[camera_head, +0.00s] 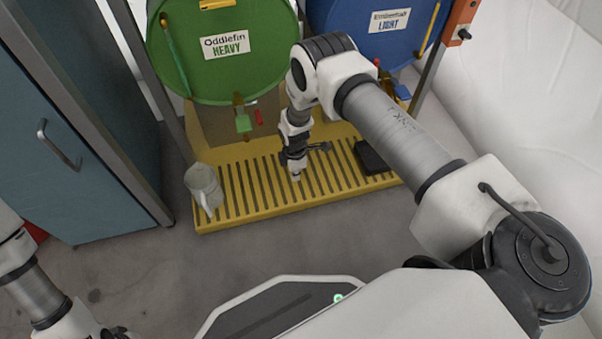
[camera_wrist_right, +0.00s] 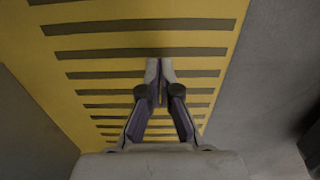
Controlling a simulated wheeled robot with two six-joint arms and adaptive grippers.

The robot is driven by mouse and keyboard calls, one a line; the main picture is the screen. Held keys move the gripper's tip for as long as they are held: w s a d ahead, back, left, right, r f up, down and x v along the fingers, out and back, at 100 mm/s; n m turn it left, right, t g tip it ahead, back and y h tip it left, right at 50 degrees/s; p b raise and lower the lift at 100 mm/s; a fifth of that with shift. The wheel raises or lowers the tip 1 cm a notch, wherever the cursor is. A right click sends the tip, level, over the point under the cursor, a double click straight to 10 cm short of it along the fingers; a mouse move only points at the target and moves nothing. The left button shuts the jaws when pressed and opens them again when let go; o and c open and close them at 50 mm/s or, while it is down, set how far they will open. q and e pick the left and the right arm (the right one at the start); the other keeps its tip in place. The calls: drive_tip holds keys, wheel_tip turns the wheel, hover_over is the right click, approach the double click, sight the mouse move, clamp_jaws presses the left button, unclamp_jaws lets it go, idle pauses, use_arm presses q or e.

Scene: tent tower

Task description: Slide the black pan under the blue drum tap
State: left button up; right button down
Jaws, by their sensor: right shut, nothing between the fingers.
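The black pan (camera_head: 372,158) lies on the right part of the yellow slatted tray (camera_head: 240,215), below the blue drum (camera_head: 375,30). A blue tap piece (camera_head: 402,91) shows at the drum's lower right; my right arm hides part of the drum front. My right gripper (camera_head: 295,176) points down over the middle of the tray, left of the pan and apart from it. In the right wrist view its fingertips (camera_wrist_right: 160,70) are together with nothing between them, over bare slats. My left arm enters at the lower left; its gripper is not visible.
A green drum (camera_head: 222,45) with a green tap (camera_head: 243,122) stands left of the blue one. A blue-grey cabinet (camera_head: 75,130) is at the left. Bare grey floor lies in front of the tray.

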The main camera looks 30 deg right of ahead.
wheel_tip(320, 180, up, 17)
drive_tip(key=p, duration=1.2)
drive_tip(key=s+r+p, duration=0.5)
drive_tip(key=r+p, duration=0.2)
drive_tip(key=p, duration=0.1)
drive_tip(key=shift+s+a+r+g, duration=0.15)
drive_tip(key=shift+s+g, duration=0.25)
